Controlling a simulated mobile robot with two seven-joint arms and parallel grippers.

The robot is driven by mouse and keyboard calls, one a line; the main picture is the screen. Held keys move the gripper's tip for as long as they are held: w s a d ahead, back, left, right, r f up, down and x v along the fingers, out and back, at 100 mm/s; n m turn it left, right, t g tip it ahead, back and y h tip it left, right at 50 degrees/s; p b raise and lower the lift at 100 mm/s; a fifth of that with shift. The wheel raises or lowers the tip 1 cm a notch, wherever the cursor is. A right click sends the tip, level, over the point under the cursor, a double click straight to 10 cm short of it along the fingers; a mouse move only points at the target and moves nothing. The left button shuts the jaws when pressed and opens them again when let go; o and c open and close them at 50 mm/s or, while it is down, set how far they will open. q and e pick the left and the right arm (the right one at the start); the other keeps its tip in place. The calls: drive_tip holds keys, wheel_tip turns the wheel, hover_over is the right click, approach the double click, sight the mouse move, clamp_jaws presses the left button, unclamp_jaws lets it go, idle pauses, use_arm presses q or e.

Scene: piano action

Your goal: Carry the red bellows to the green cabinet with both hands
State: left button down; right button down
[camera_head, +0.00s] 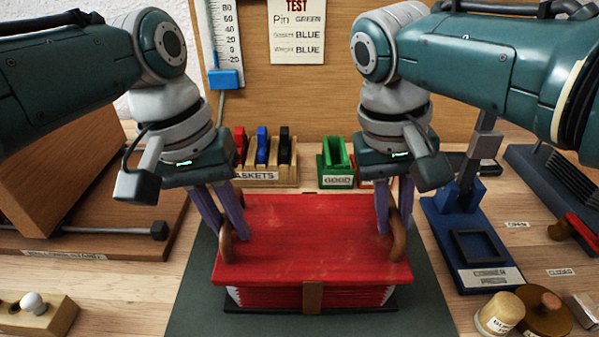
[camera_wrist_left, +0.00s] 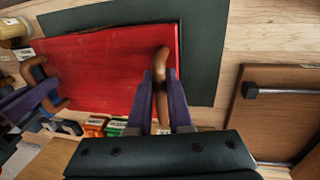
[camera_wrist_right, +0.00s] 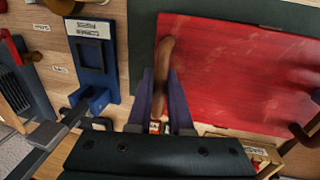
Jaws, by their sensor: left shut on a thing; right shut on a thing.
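The red bellows (camera_head: 310,235) lies flat on a dark green mat (camera_head: 425,290), with its red lid up and pleated sides below. A brown handle stands at each end of the lid. My left gripper (camera_head: 228,222) is shut on the left handle (camera_wrist_left: 160,75), which shows between its purple fingers in the left wrist view. My right gripper (camera_head: 388,218) is shut on the right handle (camera_wrist_right: 163,70). The bellows looks level; I cannot tell whether it is clear of the mat. No green cabinet can be made out.
Behind the bellows stand a gasket rack (camera_head: 262,175) and a small green GOOD bin (camera_head: 337,165). A blue corner press (camera_head: 475,245) stands right, with a wooden knob (camera_head: 547,308) in front. A wooden device (camera_head: 60,190) is at left.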

use_arm(q)
drive_tip(key=shift+r, duration=0.15)
use_arm(e)
drive_tip(key=shift+r, duration=0.15)
